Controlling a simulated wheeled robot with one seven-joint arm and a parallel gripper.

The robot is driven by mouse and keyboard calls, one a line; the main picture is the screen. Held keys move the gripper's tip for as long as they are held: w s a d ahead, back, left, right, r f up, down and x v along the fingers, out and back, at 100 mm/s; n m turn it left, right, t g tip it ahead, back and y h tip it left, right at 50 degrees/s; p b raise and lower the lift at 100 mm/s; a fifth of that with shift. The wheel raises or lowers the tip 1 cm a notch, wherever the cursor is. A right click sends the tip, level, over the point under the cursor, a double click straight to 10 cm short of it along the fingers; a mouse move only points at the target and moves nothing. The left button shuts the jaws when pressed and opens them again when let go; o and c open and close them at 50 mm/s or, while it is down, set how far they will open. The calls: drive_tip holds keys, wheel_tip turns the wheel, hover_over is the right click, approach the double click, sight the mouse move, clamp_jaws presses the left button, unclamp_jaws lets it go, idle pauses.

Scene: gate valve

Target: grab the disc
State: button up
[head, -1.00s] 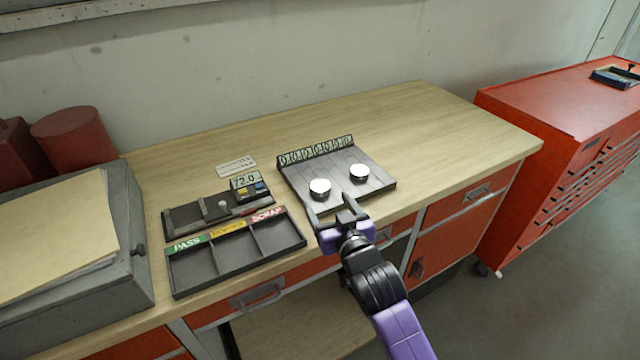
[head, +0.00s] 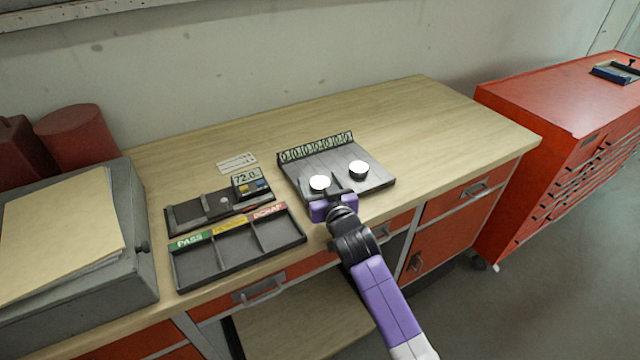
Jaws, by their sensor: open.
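Two discs with bright tops and dark sides sit on the grey grooved plate (head: 368,184). The left disc (head: 319,183) is close to my gripper (head: 327,182); the right disc (head: 358,170) is a little farther right and back. My gripper is open and reaches over the plate's front edge. One finger shows just right of the left disc; the other finger is hard to make out beside it. I cannot tell whether the fingers touch the disc.
A sorting tray (head: 214,262) with PASS and SCRAP labels stands left of my gripper. Behind it is a gauge with a display (head: 247,178). A numbered strip (head: 316,148) stands along the plate's back edge. The bench right of the plate is clear.

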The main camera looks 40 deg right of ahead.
clamp_jaws()
drive_tip(key=shift+r, duration=0.2)
